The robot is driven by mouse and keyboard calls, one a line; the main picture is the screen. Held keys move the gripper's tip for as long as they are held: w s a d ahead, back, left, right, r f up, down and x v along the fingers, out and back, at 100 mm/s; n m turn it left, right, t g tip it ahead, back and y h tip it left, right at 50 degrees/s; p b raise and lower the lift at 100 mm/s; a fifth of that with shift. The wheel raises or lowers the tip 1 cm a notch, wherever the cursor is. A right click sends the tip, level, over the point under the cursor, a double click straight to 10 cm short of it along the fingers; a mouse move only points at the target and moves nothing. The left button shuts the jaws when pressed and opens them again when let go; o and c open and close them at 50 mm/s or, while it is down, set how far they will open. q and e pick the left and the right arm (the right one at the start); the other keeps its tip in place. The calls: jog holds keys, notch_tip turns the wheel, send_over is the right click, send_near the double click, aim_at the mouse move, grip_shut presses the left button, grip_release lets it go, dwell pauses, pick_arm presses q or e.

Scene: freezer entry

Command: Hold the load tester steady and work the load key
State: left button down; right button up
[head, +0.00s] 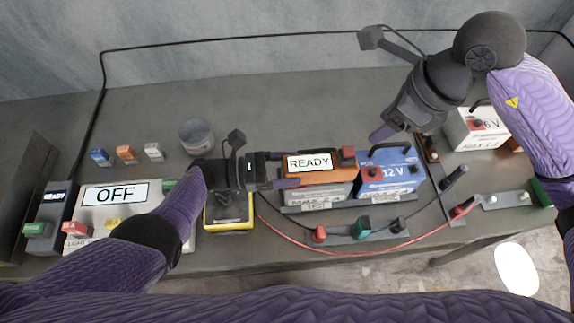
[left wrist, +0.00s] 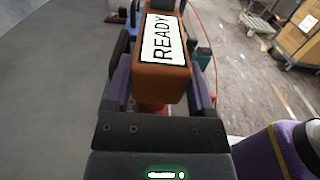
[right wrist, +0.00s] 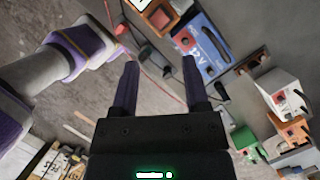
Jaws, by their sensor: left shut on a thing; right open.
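The load tester (head: 318,176) is an orange box with a READY display, set over a grey battery. It also shows in the left wrist view (left wrist: 160,84) and at the top of the right wrist view (right wrist: 155,18). My left gripper (head: 284,171) is shut on its left end, one finger on each side. A red block (head: 347,154), apparently the load key, sits at the tester's right end. My right gripper (head: 383,134) is open and empty, above and behind the blue 12 V battery (head: 395,178). Its two fingers (right wrist: 160,80) show apart, with nothing between them.
A red cable (head: 370,249) runs along the front past red, green and black clamps. A yellow-black device (head: 229,217), an OFF panel (head: 113,194) and a grey cup (head: 196,136) are at the left.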

grip_shut()
dwell(1.6)
